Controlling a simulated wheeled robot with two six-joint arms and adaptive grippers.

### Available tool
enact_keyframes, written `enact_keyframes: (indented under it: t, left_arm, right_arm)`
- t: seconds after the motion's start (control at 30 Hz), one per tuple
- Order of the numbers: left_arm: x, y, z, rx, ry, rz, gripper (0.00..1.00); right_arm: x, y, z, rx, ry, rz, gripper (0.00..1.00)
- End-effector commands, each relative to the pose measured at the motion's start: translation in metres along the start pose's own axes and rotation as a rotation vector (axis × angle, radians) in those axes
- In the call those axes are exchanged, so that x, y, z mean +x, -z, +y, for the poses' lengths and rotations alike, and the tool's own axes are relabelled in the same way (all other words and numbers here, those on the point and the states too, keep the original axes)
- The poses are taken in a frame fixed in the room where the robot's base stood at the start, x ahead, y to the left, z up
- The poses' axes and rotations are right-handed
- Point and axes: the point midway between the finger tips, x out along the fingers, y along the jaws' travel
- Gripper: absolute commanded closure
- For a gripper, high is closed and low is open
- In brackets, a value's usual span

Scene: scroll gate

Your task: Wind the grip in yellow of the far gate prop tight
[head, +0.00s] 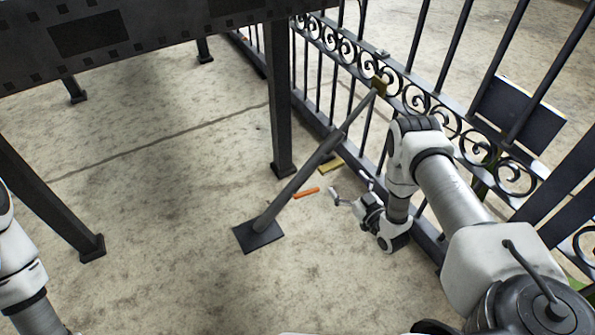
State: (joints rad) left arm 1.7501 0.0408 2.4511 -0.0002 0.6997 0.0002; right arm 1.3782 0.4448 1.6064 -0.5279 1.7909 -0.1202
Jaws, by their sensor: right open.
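A yellow bar (330,166), likely the yellow grip, shows just right of the prop's shaft. An orange bar (307,193) shows nearer, also right of the shaft. I cannot tell how either bar joins the prop. My right gripper (347,186) is open and empty, low beside the gate, right of the orange bar and below the yellow one in the picture. It appears apart from both. My left gripper is out of view.
A dark beam (150,30) on posts crosses the upper left, and one post (280,110) stands just behind the prop.

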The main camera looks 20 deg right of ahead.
Motion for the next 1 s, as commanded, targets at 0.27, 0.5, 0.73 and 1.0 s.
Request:
enact_keyframes:
  t: [0.27,0.5,0.73,1.0]
  left_arm:
    - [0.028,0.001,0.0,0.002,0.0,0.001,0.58]
    - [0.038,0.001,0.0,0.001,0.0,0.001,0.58]
    - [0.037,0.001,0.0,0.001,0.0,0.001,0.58]
    - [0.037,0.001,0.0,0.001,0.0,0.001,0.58]
  right_arm:
    - [0.045,-0.006,-0.002,-0.002,0.003,0.009,0.0]
    - [0.076,-0.003,-0.001,-0.001,0.001,0.006,0.0]
    - [0.077,-0.002,-0.001,0.0,0.001,0.003,0.0]
    - [0.077,-0.002,-0.001,0.0,0.0,0.003,0.46]
